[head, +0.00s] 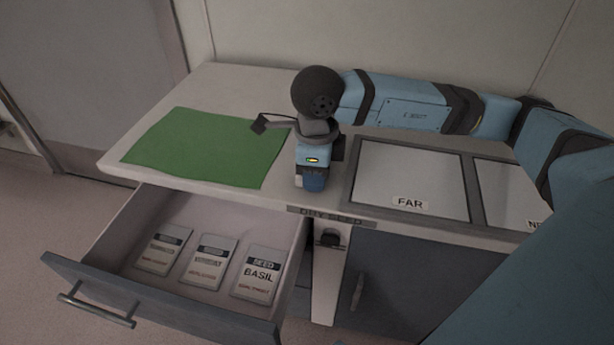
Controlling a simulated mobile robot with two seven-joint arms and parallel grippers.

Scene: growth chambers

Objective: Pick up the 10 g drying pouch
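I cannot make out a drying pouch for certain. My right gripper (311,184) points down at the front edge of the counter, between the green mat and the panel marked FAR. A small dark blue shape and a pale shape show at its lower end. I cannot tell whether these are its fingers or something between them, nor whether it is open or shut. The open drawer (124,242) holds three seed packets in a row. The right packet (262,273) reads SEED BASIL; the middle packet (209,262) and left packet (162,249) are too blurred to read. My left gripper is out of view.
A green mat (205,148) lies on the left of the counter (231,88). A framed grey panel marked FAR (408,178) is right of my gripper, with another panel (510,191) beside it. A DRY SEED label (331,217) is on the counter's front edge.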

